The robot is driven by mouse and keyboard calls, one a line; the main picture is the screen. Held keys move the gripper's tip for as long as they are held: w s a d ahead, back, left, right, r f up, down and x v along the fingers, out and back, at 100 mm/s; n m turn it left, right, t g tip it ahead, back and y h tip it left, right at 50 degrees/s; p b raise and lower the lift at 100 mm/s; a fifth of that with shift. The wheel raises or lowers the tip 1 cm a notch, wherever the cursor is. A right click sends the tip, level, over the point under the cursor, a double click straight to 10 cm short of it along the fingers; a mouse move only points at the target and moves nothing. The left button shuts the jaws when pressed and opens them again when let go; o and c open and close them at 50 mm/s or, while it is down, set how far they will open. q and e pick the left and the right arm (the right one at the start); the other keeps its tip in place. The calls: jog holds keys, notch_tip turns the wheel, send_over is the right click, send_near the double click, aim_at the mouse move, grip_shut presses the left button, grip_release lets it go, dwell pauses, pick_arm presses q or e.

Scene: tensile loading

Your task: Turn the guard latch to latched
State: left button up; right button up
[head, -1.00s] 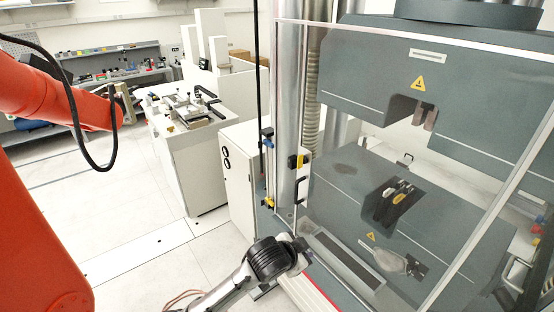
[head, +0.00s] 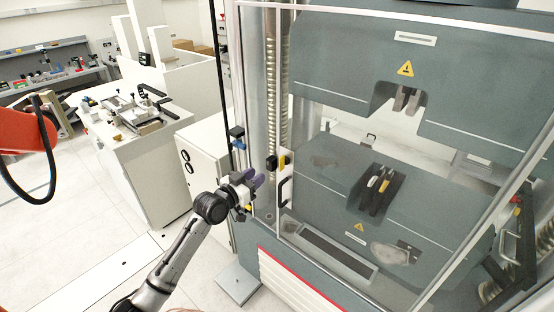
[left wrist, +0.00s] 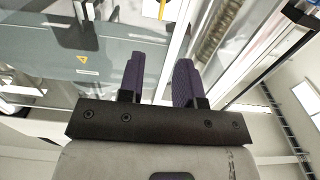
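The guard is a clear door in a pale frame across the front of the testing machine, and it looks closed. A small black and yellow fitting (head: 276,162) on its left edge looks like the guard latch; its exact setting is too small to tell. A black handle (head: 285,191) sits just below it. My left gripper (head: 256,180), with purple fingers, is just left of and slightly below the fitting, apparently not touching it. In the left wrist view its fingers (left wrist: 160,82) are apart with nothing between them. My right gripper is out of view.
The testing machine (head: 350,60) has upper and lower grips (head: 378,190) behind the guard. A thin black post (head: 219,80) stands left of the guard. A white cabinet (head: 200,165) is behind my left arm. Open floor (head: 90,235) lies to the left.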

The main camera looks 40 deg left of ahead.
aim_at(283, 162)
pick_arm(q)
jog(key=w, duration=1.1)
jog(key=shift+w+d+p, duration=0.15)
jog(key=shift+p, duration=0.2)
jog(key=shift+c, duration=0.2)
grip_shut()
